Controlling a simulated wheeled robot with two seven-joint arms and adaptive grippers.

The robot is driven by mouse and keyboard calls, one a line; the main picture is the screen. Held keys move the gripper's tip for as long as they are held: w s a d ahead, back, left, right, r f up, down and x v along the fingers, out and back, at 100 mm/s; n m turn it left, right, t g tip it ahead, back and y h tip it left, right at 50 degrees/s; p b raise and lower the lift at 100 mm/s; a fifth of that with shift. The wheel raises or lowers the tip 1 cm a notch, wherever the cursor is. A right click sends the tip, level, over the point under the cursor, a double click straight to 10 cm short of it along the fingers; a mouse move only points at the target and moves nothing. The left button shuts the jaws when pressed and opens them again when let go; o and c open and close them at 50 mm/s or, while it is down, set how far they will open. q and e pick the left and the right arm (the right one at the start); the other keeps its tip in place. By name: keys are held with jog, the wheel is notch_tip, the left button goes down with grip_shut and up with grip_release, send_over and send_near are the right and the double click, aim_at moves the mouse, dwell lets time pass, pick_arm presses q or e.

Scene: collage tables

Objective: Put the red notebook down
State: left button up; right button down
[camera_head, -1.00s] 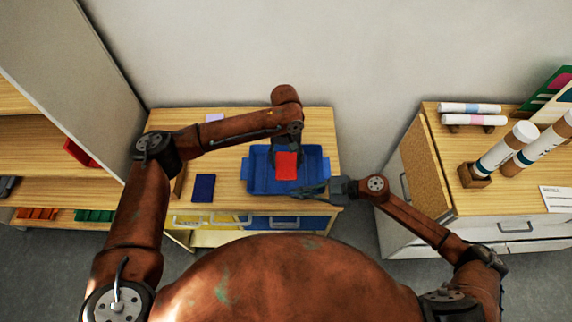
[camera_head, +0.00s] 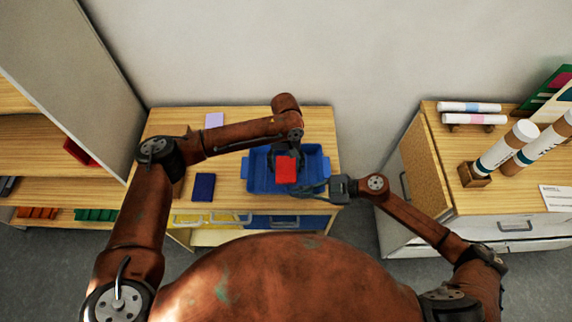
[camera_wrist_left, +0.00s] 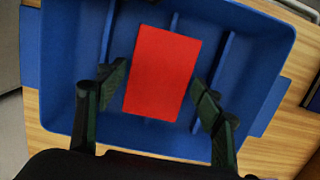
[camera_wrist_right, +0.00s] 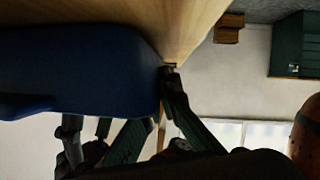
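The red notebook (camera_head: 286,170) is inside the outline of the blue tray (camera_head: 318,186). In the left wrist view the notebook (camera_wrist_left: 163,72) covers part of the tray's dividers. My left gripper (camera_head: 287,153) is above the tray. The gap below the notebook cannot be judged. My right gripper (camera_head: 318,190) is at the tray's near right corner. In the right wrist view its fingers (camera_wrist_right: 125,105) are apart, one partly hidden by the tray (camera_wrist_right: 80,75).
A dark blue notebook (camera_head: 203,187) and a lavender one (camera_head: 214,120) lie on the wooden table (camera_head: 165,125) left of the tray. A cabinet (camera_head: 520,202) with paper rolls stands right. Shelves (camera_head: 35,155) stand left.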

aim_at(286, 164)
pick_arm(q)
jog(key=shift+o, duration=0.5)
notch_tip(286, 164, up, 13)
jog(key=w, duration=0.1)
jog(key=shift+w, duration=0.4)
pick_arm(e)
jog(key=c, duration=2.1)
grip_release()
jog(key=v, duration=1.2)
jog(key=shift+d+f, duration=0.1)
